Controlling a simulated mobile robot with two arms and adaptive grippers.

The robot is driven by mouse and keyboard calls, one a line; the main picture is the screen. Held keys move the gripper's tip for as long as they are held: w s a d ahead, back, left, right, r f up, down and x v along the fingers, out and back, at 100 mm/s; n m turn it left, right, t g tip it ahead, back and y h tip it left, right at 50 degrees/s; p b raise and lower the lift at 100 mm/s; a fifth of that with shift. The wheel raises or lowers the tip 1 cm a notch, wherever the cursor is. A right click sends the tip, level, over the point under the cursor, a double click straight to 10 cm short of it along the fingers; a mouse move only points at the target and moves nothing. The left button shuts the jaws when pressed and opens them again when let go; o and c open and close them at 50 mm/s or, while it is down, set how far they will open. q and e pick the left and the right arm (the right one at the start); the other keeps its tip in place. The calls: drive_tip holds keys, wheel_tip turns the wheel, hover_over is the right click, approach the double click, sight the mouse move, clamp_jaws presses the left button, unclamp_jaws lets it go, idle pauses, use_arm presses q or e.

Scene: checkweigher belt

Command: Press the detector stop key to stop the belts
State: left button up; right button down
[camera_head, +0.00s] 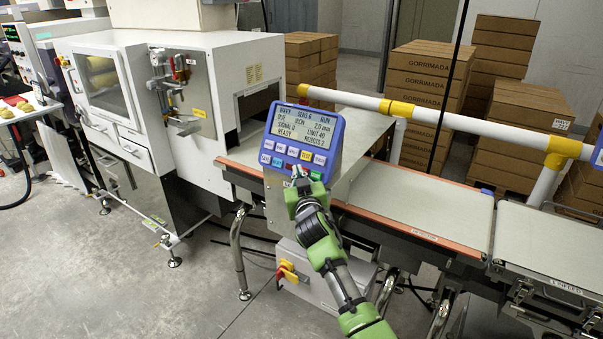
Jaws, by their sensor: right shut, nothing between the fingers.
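The detector panel (301,137) is a blue box with a lit grey screen and rows of small keys below it. It stands at the front of the belt line. My right gripper (298,178) is shut and empty, with its fingertips at the lower keys of the panel. I cannot tell whether the fingertips touch a key, and they hide part of the bottom row. A red key (289,166) shows just above the fingertips. The belt (420,205) runs right from the detector housing and carries nothing. My left gripper is not in view.
A white cabinet machine (110,85) with a window stands at left. A white and yellow rail (430,113) runs behind the belt, with stacked cartons (425,85) beyond. A grey box with a red-yellow switch (287,272) sits below the panel. The floor at lower left is clear.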

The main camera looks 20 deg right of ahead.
drive_tip(key=shift+w+d+f, duration=0.15)
drive_tip(key=shift+d, duration=0.1)
idle(0.6)
drive_tip(key=shift+s+a+r, duration=0.4)
drive_tip(key=shift+s+a, duration=0.05)
drive_tip(key=shift+a, duration=0.1)
drive_tip(key=shift+a, duration=0.1)
drive_tip(key=s+a+r+p, duration=0.1)
drive_tip(key=s+a, duration=0.1)
drive_tip(key=s+a+r+p, duration=0.1)
drive_tip(key=a, duration=0.1)
drive_tip(key=shift+s+r+p, duration=0.15)
drive_tip(key=shift+r+p, duration=0.15)
idle(0.8)
